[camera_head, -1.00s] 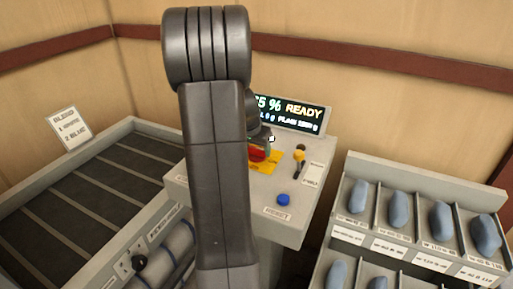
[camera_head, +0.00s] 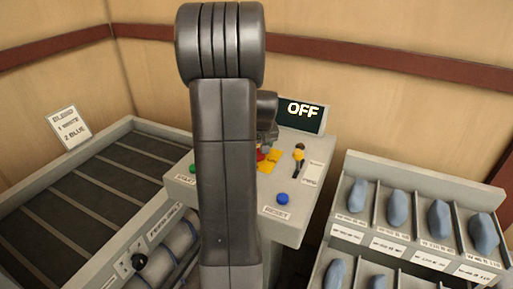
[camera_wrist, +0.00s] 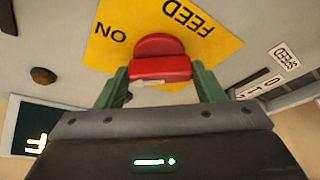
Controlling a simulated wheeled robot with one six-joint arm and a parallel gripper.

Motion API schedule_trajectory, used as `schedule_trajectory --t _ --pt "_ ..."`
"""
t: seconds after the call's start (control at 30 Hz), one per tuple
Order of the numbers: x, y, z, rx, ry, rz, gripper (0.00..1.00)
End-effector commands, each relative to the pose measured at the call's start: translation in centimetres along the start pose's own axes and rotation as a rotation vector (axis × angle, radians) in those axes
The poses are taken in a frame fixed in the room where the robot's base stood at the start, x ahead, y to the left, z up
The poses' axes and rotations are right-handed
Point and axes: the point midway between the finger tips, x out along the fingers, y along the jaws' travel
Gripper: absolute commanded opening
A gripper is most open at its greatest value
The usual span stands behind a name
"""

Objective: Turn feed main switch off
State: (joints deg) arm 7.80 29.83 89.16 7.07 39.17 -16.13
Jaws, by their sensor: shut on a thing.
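The feed main switch is a red rotary handle (camera_wrist: 160,62) on a yellow plate (camera_wrist: 110,40) marked FEED and ON in the wrist view. My gripper (camera_wrist: 160,85) has its green fingers on both sides of the red handle and is shut on it. A small pale pointer mark shows on the handle's near side. In the head view my arm hides most of the switch; a bit of red and the yellow plate (camera_head: 270,162) show beside it. The display (camera_head: 302,114) on the grey console reads OFF.
The console (camera_head: 248,210) also carries a blue button (camera_head: 282,198), a yellow-knobbed lever (camera_head: 298,157) and a green button (camera_head: 193,168). A rack with blue pillow-like pieces (camera_head: 398,208) stands at right. A slatted grey tray (camera_head: 75,200) and a sign (camera_head: 68,128) are at left.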

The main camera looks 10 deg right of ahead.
Motion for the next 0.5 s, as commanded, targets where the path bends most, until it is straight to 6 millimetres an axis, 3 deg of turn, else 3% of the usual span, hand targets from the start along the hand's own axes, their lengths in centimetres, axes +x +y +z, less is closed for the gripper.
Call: schedule_trajectory --t 0.5 --pt "0.22 0.40 -0.20 -0.448 0.007 -0.183 0.39"
